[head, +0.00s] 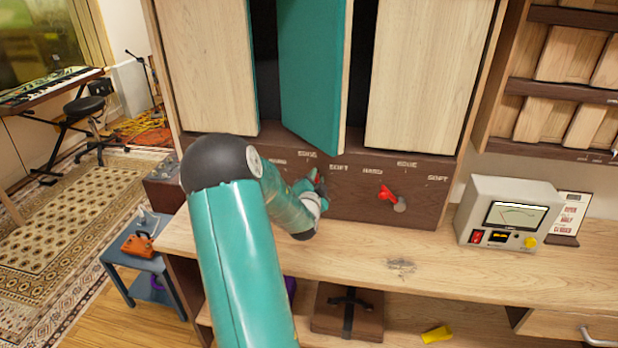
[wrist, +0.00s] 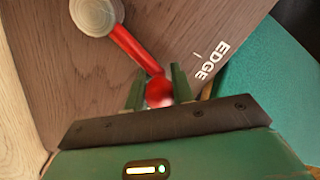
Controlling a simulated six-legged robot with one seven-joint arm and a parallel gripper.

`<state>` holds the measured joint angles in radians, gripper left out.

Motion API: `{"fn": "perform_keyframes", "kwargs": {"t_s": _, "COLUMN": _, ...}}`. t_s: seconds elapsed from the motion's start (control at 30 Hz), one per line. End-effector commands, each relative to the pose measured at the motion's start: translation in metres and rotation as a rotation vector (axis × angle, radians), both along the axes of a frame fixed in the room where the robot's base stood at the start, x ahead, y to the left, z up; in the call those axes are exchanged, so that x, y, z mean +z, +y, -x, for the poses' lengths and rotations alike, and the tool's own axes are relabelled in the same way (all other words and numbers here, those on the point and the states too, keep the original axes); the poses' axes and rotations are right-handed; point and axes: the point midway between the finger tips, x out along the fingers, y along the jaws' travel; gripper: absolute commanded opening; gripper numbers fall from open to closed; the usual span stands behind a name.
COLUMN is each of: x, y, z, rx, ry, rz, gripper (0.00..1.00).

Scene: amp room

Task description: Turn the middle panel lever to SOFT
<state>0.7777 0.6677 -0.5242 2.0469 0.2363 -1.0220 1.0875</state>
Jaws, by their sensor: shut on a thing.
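My gripper (wrist: 158,88) is shut on the round red knob of the middle lever (wrist: 133,48), one finger on each side. The lever runs out from a grey round hub (wrist: 97,14). It is off the EDGE mark (wrist: 213,61), on the SOFT side; the SOFT label is outside the wrist view. In the head view my gripper (head: 318,186) is below the EDGE and SOFT (head: 340,167) labels, hiding most of the lever. The middle panel (head: 312,70) stands at an angle, its teal face mostly showing and a thin wooden edge at its right.
Wood-faced panels stand left (head: 208,65) and right (head: 425,75). The right red lever (head: 388,193) points up-left from its hub. A meter box (head: 508,214) stands on the wooden bench (head: 440,262) to the right. The bench front is mostly clear.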

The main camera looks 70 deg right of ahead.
Motion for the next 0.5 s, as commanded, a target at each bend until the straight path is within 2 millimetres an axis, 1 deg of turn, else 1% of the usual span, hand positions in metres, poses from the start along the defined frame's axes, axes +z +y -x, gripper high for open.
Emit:
{"fn": "perform_keyframes", "kwargs": {"t_s": 0.2, "x": -0.01, "y": -0.001, "z": 0.011, "rx": 0.004, "ry": -0.175, "rz": -0.033, "gripper": 0.0}}
{"fn": "perform_keyframes", "kwargs": {"t_s": 0.5, "x": -0.018, "y": -0.002, "z": 0.02, "rx": 0.007, "ry": -0.328, "rz": -0.057, "gripper": 0.0}}
